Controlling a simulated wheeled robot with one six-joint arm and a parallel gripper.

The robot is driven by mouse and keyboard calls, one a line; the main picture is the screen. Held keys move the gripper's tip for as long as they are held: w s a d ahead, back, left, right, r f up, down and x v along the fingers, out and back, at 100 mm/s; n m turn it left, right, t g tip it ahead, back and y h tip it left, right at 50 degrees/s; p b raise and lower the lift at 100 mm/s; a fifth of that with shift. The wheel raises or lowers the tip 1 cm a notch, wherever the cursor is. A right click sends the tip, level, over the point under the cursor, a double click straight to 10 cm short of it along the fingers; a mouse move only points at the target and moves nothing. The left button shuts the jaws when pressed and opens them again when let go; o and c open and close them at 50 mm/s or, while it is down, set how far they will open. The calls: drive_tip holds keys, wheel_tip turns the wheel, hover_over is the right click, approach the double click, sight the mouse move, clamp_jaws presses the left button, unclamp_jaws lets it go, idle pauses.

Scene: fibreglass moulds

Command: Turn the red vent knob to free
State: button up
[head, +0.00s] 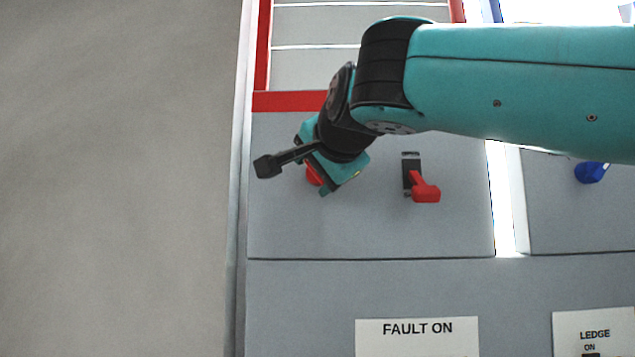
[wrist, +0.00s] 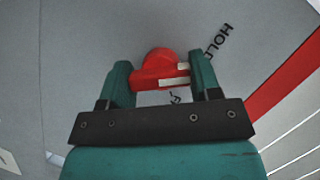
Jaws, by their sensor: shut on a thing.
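The red vent knob (wrist: 160,68) is on the grey panel, between the two fingers of my gripper (wrist: 161,78) in the wrist view. My gripper is shut on the knob's bar. A pale stripe shows on the right part of the bar. The word HOLD is printed on the panel to the upper right of the knob. Another label below the bar is partly hidden by my gripper. In the head view the knob (head: 314,175) is mostly hidden behind my gripper (head: 327,185).
A red lever (head: 424,188) in a dark slot is right of my gripper. A blue knob (head: 590,172) is on the panel at far right. A FAULT ON sign (head: 417,338) and a LEDGE ON sign (head: 594,332) are below. A plain grey area lies left.

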drive_tip(key=m+b, duration=0.1)
drive_tip(key=b, duration=0.1)
drive_tip(key=m+y+b, duration=0.1)
drive_tip(key=b, duration=0.2)
drive_tip(key=shift+d+f+m+t, duration=0.1)
drive_tip(key=shift+f+m+t, duration=0.3)
drive_tip(key=m+t+y+b, duration=0.1)
drive_tip(key=m+b, duration=0.3)
drive_tip(key=b, duration=0.1)
drive_tip(key=shift+t, duration=0.3)
drive_tip(key=m+t+b, duration=0.1)
drive_tip(key=m+b, duration=0.1)
drive_tip(key=m, duration=0.1)
drive_tip(key=shift+m+b, duration=0.3)
drive_tip(key=shift+b, duration=0.05)
drive_tip(key=shift+r+m+t+h+b, duration=0.1)
drive_tip(key=shift+m+t+h+b, duration=0.35)
drive_tip(key=shift+m, duration=0.9)
drive_tip(key=shift+r+m+t+h+b, duration=0.15)
drive_tip(key=shift+m+t+b, duration=0.5)
drive_tip(key=shift+m, duration=0.7)
drive_tip(key=shift+f, duration=0.1)
drive_tip(key=o, duration=0.9)
drive_tip(key=shift+s, duration=0.1)
